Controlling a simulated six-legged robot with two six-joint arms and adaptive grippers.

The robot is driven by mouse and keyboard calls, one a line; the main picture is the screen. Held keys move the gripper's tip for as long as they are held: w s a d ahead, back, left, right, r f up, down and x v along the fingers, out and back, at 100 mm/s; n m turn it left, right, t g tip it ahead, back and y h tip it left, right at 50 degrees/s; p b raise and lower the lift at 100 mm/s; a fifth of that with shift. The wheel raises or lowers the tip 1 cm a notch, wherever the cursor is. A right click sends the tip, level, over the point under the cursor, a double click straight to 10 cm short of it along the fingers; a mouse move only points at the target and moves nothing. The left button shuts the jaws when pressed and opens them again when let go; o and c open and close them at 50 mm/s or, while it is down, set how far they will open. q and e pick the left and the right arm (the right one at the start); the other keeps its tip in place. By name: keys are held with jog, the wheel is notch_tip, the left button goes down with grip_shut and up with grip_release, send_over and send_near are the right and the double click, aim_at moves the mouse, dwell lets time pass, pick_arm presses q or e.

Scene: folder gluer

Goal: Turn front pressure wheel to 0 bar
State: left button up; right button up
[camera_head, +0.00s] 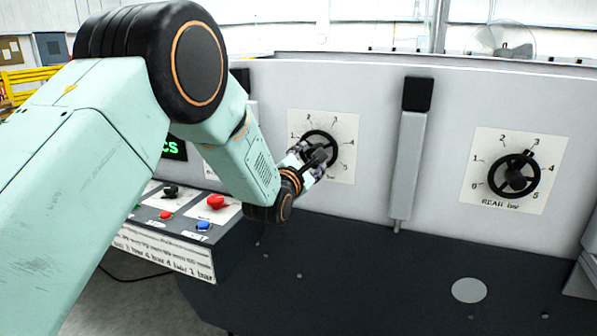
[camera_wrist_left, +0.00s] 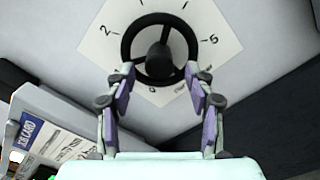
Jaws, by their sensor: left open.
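The front pressure wheel (camera_head: 318,132) is a black round handwheel on a white numbered plate (camera_head: 346,122), on the grey machine panel. In the left wrist view the wheel (camera_wrist_left: 159,62) faces me, with numbers around it and a spoke running up from its hub. Which number it is set to, I cannot tell. My left gripper (camera_head: 313,163) is at the wheel's lower part, its fingers partly covering it. In the wrist view the open gripper (camera_wrist_left: 160,85) has its purple-padded fingers apart, on either side of the wheel's lower rim; contact is unclear. My right gripper is not in view.
A similar rear wheel (camera_head: 514,177), labelled REAR bar, is at the right. A grey post with a black top (camera_head: 406,165) stands out between the wheels. A control box with a red button (camera_head: 216,201) and blue button (camera_head: 204,226) sits below my left arm.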

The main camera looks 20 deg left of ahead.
pick_arm(q)
jog(key=s, duration=0.9)
jog(key=shift+s+a, duration=0.15)
jog(key=shift+s, duration=0.2)
jog(key=s+f+m+g+b, duration=0.1)
jog(key=s+f+m+g, duration=0.3)
jog(key=s+f+m, duration=0.5)
jog(key=s+f+m+g+b, duration=0.1)
jog(key=s+f+m+g, duration=0.3)
jog(key=f+m, duration=0.9)
jog(key=s+f+m+g+b, duration=0.1)
jog(key=s+f+g+b, duration=0.1)
jog(key=s+f, duration=0.6)
jog(key=s+f+m+g+b, duration=0.1)
jog(key=s+f+g, duration=0.3)
jog(key=s, duration=0.9)
jog(key=s+f+m+g+b, duration=0.2)
jog(key=s+f+g, duration=0.2)
jog(key=s+f, duration=0.7)
jog(key=shift+s+a+f+y+b, duration=0.2)
jog(key=shift+f+y+b, duration=0.1)
jog(key=shift+b, duration=0.05)
